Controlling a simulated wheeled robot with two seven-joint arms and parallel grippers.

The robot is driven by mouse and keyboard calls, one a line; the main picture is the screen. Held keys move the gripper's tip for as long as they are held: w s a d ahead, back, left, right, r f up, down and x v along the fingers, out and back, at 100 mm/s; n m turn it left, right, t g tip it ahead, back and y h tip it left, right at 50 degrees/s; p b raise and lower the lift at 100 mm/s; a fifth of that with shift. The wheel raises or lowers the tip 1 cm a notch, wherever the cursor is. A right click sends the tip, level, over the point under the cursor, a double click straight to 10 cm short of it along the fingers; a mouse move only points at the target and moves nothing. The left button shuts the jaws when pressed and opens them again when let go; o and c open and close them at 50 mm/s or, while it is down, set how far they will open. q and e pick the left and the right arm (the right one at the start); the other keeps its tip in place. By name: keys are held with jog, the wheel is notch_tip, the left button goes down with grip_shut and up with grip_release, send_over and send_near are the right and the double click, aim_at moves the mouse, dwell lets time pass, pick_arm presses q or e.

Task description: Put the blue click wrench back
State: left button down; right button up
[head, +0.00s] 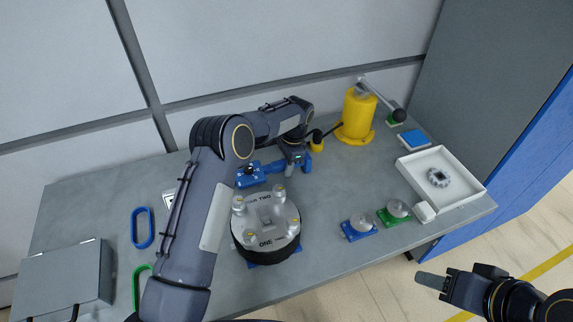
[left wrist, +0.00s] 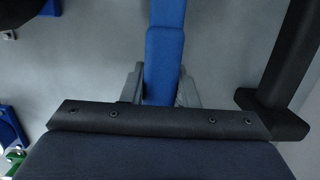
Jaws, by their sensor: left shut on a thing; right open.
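The blue click wrench (head: 255,176) is near the middle of the table, behind the round metal fixture. My left gripper (head: 292,160) is shut on its blue bar, and the arm partly hides the grip. In the left wrist view the blue bar (left wrist: 164,60) runs straight between the two grey fingers (left wrist: 160,88). I cannot tell whether the wrench touches the table. My right gripper (head: 434,282) is open and empty at the lower right, beyond the table's edge and over the floor.
The round fixture marked ONE and TWO (head: 266,222) stands in front of the wrench. A yellow lever press (head: 356,115) is at the back. A white tray (head: 463,196), blue pad (head: 358,231) and green pad (head: 393,217) are at right. A blue ring (head: 142,228) and grey box (head: 65,280) are at left.

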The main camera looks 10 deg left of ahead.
pick_arm(q)
jog(key=shift+f, duration=0.2)
jog(key=c, duration=1.1)
grip_release()
jog(key=shift+o, duration=0.2)
jog(key=shift+r, duration=0.45)
jog(key=r, duration=0.4)
jog(key=d+r+p, duration=0.1)
jog(key=r, duration=0.2)
jog(key=shift+w, duration=0.35)
jog(key=shift+f, duration=0.1)
